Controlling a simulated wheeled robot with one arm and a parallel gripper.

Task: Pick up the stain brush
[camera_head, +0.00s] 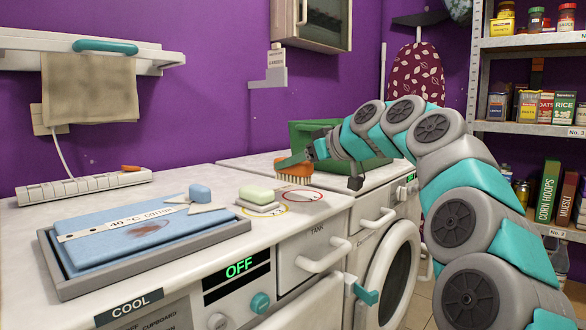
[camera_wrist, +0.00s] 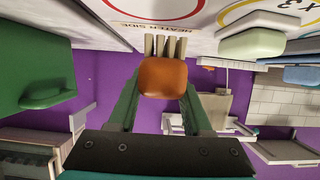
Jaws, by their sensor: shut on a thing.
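The stain brush (camera_head: 295,171) has an orange-brown back and pale bristles. It is at the back of the white worktop, by the red ring marking, with its bristles toward the surface. My gripper (camera_head: 298,159) is shut on it, reaching in from the right. In the wrist view the rounded back of the brush (camera_wrist: 163,78) sits between the two green fingers of my gripper (camera_wrist: 161,92), and the bristles point at the top. I cannot tell whether the bristles touch the worktop.
A pale green soap block (camera_head: 257,196) rests on the worktop left of the red ring. A grey tray (camera_head: 70,289) holds a stained blue cloth (camera_head: 150,229) at front left. A green bin (camera_head: 300,131) stands behind my gripper. Shelves with tins are at right.

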